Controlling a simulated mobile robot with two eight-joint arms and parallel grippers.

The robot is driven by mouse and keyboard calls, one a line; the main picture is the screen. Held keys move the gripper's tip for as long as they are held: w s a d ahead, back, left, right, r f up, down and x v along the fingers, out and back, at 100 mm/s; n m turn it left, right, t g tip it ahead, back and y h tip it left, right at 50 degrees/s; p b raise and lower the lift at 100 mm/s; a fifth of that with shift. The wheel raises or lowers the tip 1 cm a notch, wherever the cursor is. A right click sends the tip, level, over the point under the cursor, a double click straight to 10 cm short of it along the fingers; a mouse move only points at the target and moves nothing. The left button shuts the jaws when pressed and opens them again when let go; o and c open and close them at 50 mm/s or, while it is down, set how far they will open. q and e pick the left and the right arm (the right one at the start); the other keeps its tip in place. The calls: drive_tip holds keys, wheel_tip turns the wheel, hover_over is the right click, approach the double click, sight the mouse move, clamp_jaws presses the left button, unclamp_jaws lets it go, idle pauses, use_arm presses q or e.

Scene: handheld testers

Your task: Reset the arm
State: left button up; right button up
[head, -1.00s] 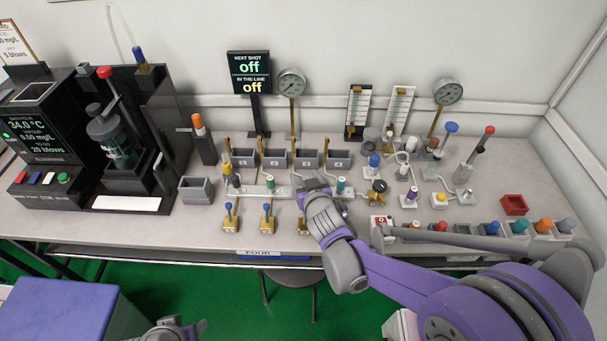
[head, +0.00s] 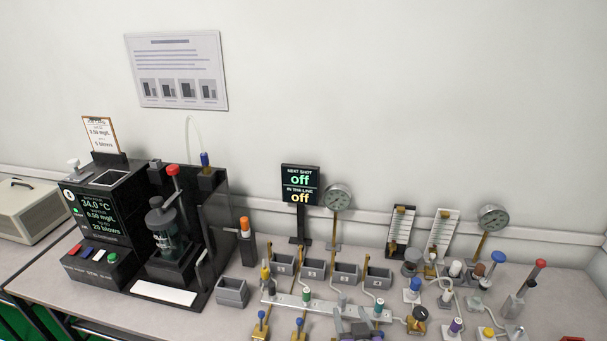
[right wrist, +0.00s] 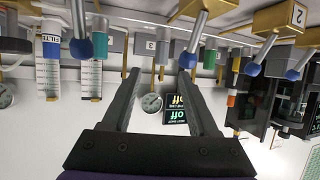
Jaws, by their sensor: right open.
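My right gripper (head: 356,326) shows only in part at the bottom edge of the head view, over the front of the row of valves. In the right wrist view, which looks upside down, its two dark fingers (right wrist: 160,78) are spread apart with nothing between them. Blue-knobbed brass valves (right wrist: 195,60) and a green-capped fitting (right wrist: 90,45) lie beyond the fingers in that view; I cannot tell whether any is touched. Most of my right arm is outside the head view. My left gripper is not in view.
A black tester (head: 100,230) with a screen and a press stands at the left. Grey bins (head: 314,270), a display reading off (head: 300,188), dial gauges (head: 337,197) and flow tubes (head: 441,230) line the back. Several knobbed fittings crowd the right. The wall above is clear except for a poster (head: 178,70).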

drive_tip(key=s+d+r+g+p, duration=0.1)
drive_tip(key=s+r+g+p, duration=0.3)
drive_tip(key=s, duration=0.6)
drive_tip(key=s+d+r+g+p, duration=0.1)
drive_tip(key=s+r+g+p, duration=0.3)
drive_tip(key=s+p, duration=0.3)
drive_tip(key=s, duration=0.2)
drive_tip(key=shift+s+d+r, duration=0.15)
drive_tip(key=shift+s+d, duration=0.2)
drive_tip(key=shift+c, duration=0.2)
